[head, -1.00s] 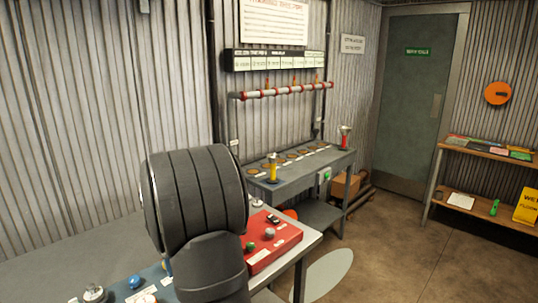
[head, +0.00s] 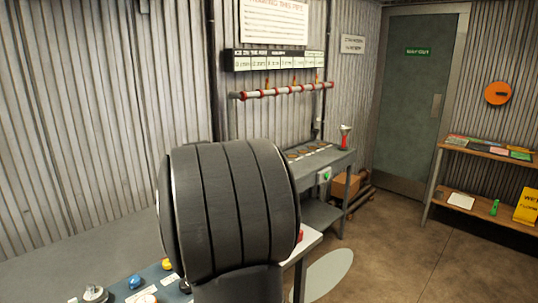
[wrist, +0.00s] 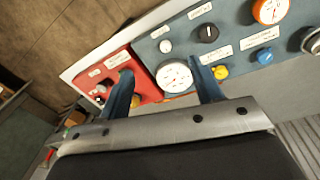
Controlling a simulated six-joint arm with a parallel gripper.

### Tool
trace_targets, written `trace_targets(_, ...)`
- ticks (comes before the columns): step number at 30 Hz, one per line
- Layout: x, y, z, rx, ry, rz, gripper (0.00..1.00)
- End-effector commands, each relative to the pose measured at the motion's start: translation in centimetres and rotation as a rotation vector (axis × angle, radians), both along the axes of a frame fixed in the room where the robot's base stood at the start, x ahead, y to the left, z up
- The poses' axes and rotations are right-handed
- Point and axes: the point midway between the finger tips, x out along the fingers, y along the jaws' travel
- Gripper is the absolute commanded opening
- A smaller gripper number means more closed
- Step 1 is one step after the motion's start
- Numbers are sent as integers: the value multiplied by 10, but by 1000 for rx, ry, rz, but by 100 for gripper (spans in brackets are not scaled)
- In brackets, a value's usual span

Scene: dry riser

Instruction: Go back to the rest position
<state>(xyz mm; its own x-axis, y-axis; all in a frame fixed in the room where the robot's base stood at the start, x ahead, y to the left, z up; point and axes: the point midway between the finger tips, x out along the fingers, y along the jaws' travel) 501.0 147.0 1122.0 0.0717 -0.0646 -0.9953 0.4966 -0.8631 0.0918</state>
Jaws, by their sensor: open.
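My gripper (wrist: 163,95) shows in the wrist view with its two blue fingers spread apart and nothing between them. It is over the bench panels, with a white-faced gauge (wrist: 174,76) seen between the fingers. In the head view my thick dark arm fills the lower middle and hides the gripper.
A blue-grey panel (wrist: 236,43) carries gauges and knobs, beside a red panel (wrist: 118,62). In the head view a grey bench (head: 335,160) holds a red-and-silver piece (head: 345,135) under a red-and-white pipe (head: 285,91).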

Motion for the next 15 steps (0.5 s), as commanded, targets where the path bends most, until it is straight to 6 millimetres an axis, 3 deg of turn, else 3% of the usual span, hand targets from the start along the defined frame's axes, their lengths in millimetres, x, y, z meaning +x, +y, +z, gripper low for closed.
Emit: trace_targets(15,-15,-104,0,-74,-82,-202,59)
